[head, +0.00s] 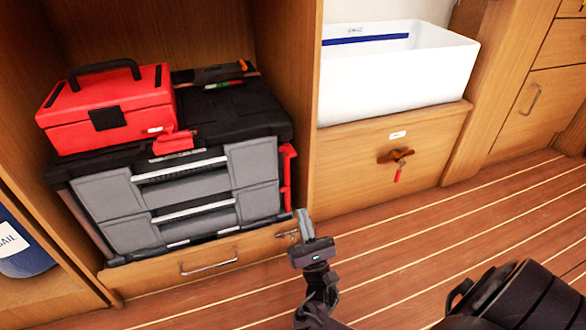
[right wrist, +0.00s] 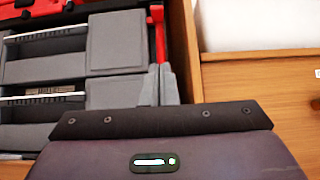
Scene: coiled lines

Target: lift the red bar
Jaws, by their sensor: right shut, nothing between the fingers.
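A narrow upright red bar (head: 288,175) is on the right side of the grey and black toolbox (head: 190,190). In the right wrist view the red bar (right wrist: 158,35) stands at the toolbox's right edge, just beyond my fingertips. My right gripper (head: 303,218) is shut and empty, in front of the toolbox's lower right corner and below the bar. Its closed fingers also show in the right wrist view (right wrist: 158,84). I cannot tell whether the fingertips touch the bar. My left gripper is not in view.
A red case (head: 105,105) with a black handle sits on the toolbox, inside a wooden cabinet. A white bin (head: 395,75) stands on the ledge to the right, above a drawer with a key and red tag (head: 398,172). The striped wooden floor (head: 400,245) in front is mostly clear.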

